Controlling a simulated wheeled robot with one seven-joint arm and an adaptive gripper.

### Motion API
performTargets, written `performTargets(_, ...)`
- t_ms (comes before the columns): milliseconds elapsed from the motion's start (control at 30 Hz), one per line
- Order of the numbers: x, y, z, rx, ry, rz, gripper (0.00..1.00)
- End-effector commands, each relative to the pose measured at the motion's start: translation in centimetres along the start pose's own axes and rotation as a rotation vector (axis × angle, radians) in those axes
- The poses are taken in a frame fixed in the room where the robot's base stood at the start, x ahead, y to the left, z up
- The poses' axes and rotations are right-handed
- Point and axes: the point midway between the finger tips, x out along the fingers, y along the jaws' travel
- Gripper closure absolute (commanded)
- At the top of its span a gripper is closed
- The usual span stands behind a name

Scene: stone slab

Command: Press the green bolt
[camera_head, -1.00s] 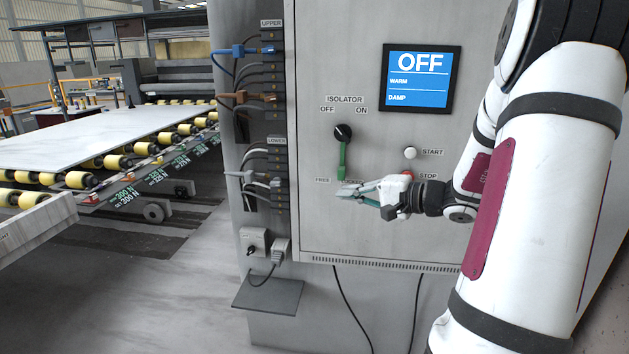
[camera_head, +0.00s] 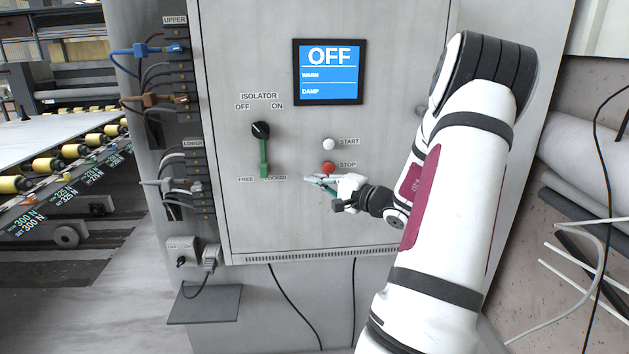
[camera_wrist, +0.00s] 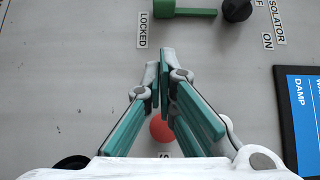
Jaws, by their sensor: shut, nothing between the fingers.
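The green bolt (camera_head: 264,157) hangs straight down on the grey cabinet door, below the black isolator knob (camera_head: 260,130). Its lower end is by the FREE and LOCKED labels. In the wrist view the bolt (camera_wrist: 188,12) lies sideways at the top edge, partly cut off, with its end beside the LOCKED label (camera_wrist: 143,29). My gripper (camera_head: 308,181) is shut and empty, to the right of the bolt's lower end and apart from it. In the wrist view its teal fingers (camera_wrist: 159,68) meet at the tips, below the bolt in the picture.
The red STOP button (camera_head: 328,168) is close to my fingers, with the white START button (camera_head: 329,144) above it. A blue screen (camera_head: 328,72) reads OFF. Cabled connectors (camera_head: 185,100) line the cabinet's left side. The door below my gripper is bare.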

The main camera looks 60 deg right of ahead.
Motion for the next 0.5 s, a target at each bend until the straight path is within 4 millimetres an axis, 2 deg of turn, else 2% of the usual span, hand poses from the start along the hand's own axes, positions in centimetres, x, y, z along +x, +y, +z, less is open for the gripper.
performTargets(367,7.4,-0.1,0.1,0.002,-0.003,-0.002,1.00)
performTargets(500,8.7,-0.1,1.7,0.003,-0.003,0.000,1.00)
